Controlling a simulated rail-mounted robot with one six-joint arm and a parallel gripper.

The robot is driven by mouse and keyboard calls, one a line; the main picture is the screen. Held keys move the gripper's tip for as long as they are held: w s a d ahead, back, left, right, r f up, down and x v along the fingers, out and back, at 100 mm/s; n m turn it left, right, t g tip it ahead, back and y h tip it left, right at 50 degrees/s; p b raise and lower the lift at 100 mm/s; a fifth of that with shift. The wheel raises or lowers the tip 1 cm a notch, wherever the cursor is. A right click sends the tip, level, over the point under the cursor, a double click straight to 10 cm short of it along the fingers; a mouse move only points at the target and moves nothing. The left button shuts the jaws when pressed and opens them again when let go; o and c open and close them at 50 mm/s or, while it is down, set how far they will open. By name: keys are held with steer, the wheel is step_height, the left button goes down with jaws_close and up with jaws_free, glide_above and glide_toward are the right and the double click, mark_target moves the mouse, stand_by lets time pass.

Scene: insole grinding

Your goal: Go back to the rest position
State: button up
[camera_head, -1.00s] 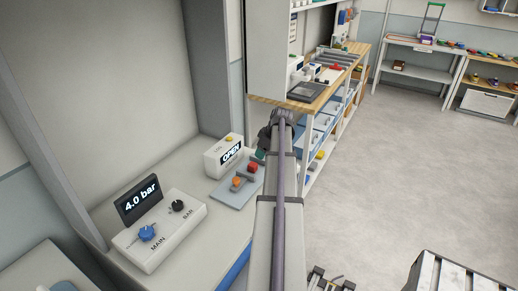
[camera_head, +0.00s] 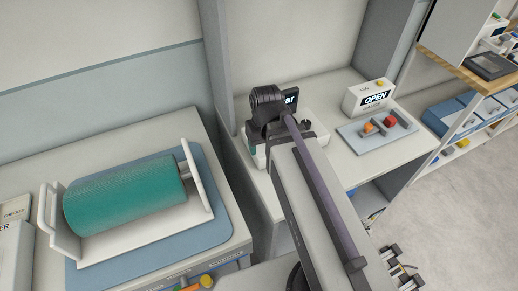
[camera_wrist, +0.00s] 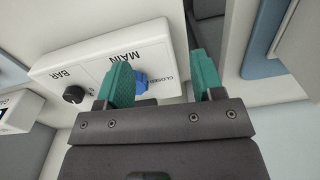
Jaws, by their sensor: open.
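My gripper (camera_wrist: 163,82) shows in the wrist view with its two teal fingers apart and nothing between them. It is over the edge of the white MAIN/BAR control box (camera_wrist: 100,72). The blue MAIN knob (camera_wrist: 140,82) shows just right of the left finger, and I cannot tell whether it touches. The black BAR knob (camera_wrist: 73,94) is to the left. In the head view my arm reaches over the bench and hides most of the control box (camera_head: 259,155) and its display (camera_head: 291,100), of which only "ar" is readable. The fingers are mostly hidden there.
A teal roller (camera_head: 125,195) lies in a white cradle on a blue mat at the left. A box reading OPEN (camera_head: 369,98) and a blue plate with red and orange parts (camera_head: 377,134) stand right of my arm. Grey cabinet walls flank the bench.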

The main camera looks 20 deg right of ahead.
steer(key=shift+s+a, duration=0.4)
steer(key=shift+a, duration=0.2)
steer(key=shift+s+a, duration=0.35)
steer(key=shift+a, duration=0.2)
